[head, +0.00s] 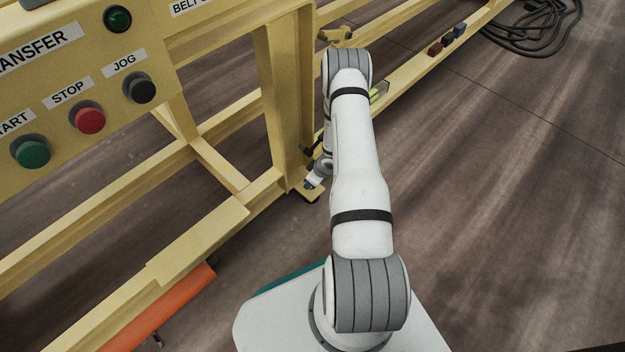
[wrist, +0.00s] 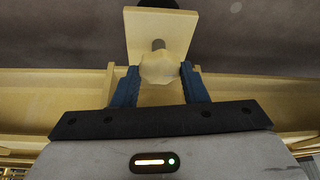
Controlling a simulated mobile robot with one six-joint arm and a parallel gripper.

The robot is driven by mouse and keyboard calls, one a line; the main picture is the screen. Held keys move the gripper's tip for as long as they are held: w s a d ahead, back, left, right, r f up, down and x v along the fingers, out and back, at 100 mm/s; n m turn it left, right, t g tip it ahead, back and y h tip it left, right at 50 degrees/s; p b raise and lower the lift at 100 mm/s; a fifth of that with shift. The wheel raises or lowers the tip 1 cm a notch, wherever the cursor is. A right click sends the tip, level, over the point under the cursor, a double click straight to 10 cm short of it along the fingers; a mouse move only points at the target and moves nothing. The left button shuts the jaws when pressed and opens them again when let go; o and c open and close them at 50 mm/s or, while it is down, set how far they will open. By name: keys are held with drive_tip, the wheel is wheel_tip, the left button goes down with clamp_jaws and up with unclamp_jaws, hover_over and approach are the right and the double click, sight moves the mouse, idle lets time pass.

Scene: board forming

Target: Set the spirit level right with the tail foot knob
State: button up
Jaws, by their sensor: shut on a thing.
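A pale yellow foot knob (wrist: 159,70) shows in the wrist view, in front of a yellow bracket plate (wrist: 145,24). The blue fingers of my gripper (wrist: 160,78) are on either side of the knob and shut on it. In the head view my gripper (head: 313,181) is low at the foot of the yellow frame's leg, and the knob is hidden there. The spirit level (head: 379,92), with a yellow-green vial, lies on the long yellow rail just right of my arm, which partly covers it. Its bubble is too small to read.
The yellow machine frame (head: 285,90) stands left of my arm, with a button panel (head: 90,95). A coiled black cable (head: 535,30) lies on the floor at the top right. The floor at right is clear.

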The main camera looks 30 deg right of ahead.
drive_tip(key=o, duration=1)
drive_tip(key=shift+c, duration=0.2)
drive_tip(key=p+v, duration=0.3)
drive_tip(key=v, duration=0.4)
drive_tip(key=shift+s+r+p, duration=0.15)
drive_tip(key=shift+r+p, duration=0.2)
drive_tip(key=shift+p, duration=0.05)
drive_tip(key=shift+d, duration=0.1)
